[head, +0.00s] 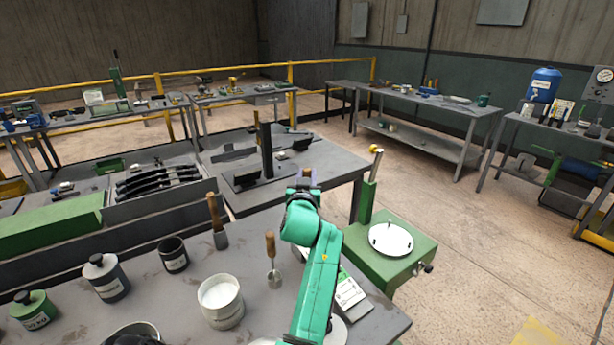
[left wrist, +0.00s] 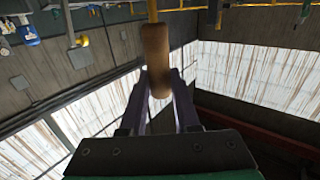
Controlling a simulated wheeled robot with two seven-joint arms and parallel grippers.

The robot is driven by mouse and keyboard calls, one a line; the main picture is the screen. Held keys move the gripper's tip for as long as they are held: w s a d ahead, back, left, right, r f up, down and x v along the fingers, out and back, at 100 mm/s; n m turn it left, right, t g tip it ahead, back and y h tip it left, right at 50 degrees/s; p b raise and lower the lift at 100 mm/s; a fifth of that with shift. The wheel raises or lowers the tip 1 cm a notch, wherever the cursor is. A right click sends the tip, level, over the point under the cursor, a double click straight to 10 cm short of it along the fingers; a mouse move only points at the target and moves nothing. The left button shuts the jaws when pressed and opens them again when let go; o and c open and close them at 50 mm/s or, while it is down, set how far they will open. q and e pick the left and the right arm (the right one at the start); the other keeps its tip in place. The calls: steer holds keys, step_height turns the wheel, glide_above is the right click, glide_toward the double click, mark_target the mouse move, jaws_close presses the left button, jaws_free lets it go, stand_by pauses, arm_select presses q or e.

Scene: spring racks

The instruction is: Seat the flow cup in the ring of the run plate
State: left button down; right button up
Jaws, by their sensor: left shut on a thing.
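My left gripper (head: 307,178) is at the end of the green arm, above the far edge of the near bench. In the left wrist view its two fingers (left wrist: 158,100) are shut on a light-brown wooden handle (left wrist: 157,55). What the handle belongs to is hidden, and I cannot make out a flow cup on it. A green stand (head: 370,262) to the right of the arm carries a round pale plate (head: 391,239) and an upright post with a yellow knob. I cannot tell for sure which part is the run plate's ring. My right gripper is not in view.
The near bench (head: 180,300) holds a white-filled can (head: 220,302), a dark can (head: 173,254), a grey bottle (head: 105,278), a green bottle (head: 33,309) and wooden-handled tools (head: 271,258). A labelled card (head: 350,293) lies beside my arm. A dark upright stand (head: 266,160) is behind. Open floor lies right.

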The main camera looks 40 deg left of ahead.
arm_select(q)
steer(key=shift+f+b, duration=1.4)
steer(key=shift+f, duration=0.2)
steer(key=c, duration=0.6)
jaws_free()
steer(key=shift+o, duration=0.2)
steer(key=shift+f, duration=0.1)
